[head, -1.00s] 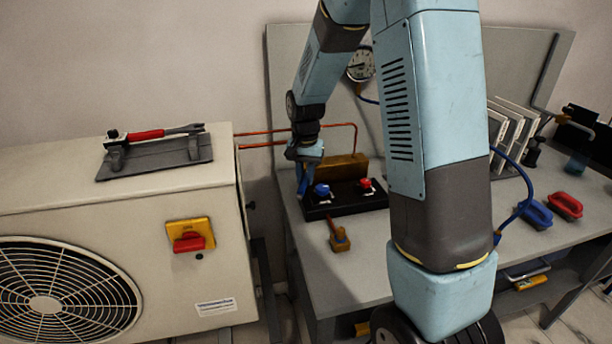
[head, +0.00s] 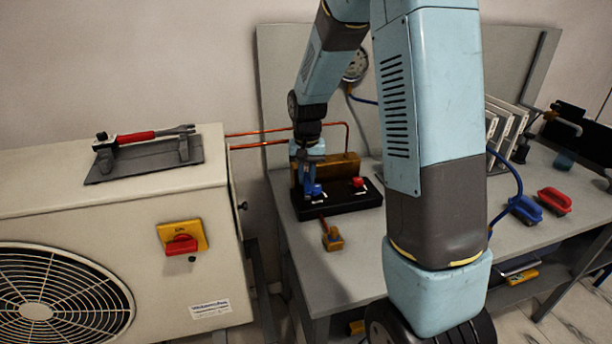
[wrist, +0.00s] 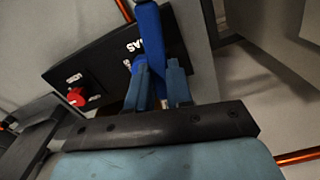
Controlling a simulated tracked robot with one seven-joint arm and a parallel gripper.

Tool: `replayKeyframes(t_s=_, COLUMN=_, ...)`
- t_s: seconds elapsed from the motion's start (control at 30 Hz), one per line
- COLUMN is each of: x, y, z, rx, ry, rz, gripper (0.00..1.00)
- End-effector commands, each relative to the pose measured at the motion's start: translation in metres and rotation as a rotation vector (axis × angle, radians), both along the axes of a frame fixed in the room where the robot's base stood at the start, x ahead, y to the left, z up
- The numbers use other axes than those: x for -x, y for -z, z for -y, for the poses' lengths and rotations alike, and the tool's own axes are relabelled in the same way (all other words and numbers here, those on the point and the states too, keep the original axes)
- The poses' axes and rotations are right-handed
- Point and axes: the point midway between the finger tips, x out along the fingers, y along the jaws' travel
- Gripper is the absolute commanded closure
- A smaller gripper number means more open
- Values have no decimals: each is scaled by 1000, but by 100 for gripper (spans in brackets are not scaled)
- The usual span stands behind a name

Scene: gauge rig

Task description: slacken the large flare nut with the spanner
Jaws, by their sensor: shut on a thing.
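My gripper (wrist: 158,92) is shut on a long dark blue bar-shaped handle (wrist: 151,35). Its ends are not clear, and I cannot tell for sure that it is a spanner. In the head view my gripper (head: 308,170) is at the left part of the black block on the bench, beside the blue knob (head: 315,189). A spanner with a red handle (head: 136,137) lies on the grey holder (head: 145,163) on the white unit. Copper pipes (head: 262,143) run from the unit towards the bench. I cannot make out the large flare nut.
The black block (head: 340,202) carries a red knob (head: 358,182) on its right; a brass-coloured block (head: 341,165) stands behind. A small yellow-brown tool (head: 333,238) lies in front. Blue and red handled things (head: 526,208) lie at the right. The front bench top is mostly clear.

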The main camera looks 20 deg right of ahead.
Motion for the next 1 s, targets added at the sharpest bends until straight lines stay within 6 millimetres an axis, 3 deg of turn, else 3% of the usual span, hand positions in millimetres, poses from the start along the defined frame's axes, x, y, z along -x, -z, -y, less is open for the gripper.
replayKeyframes(t_s=1.0, x=3, y=1, z=10, rx=0, ry=-85, rz=-4, gripper=100)
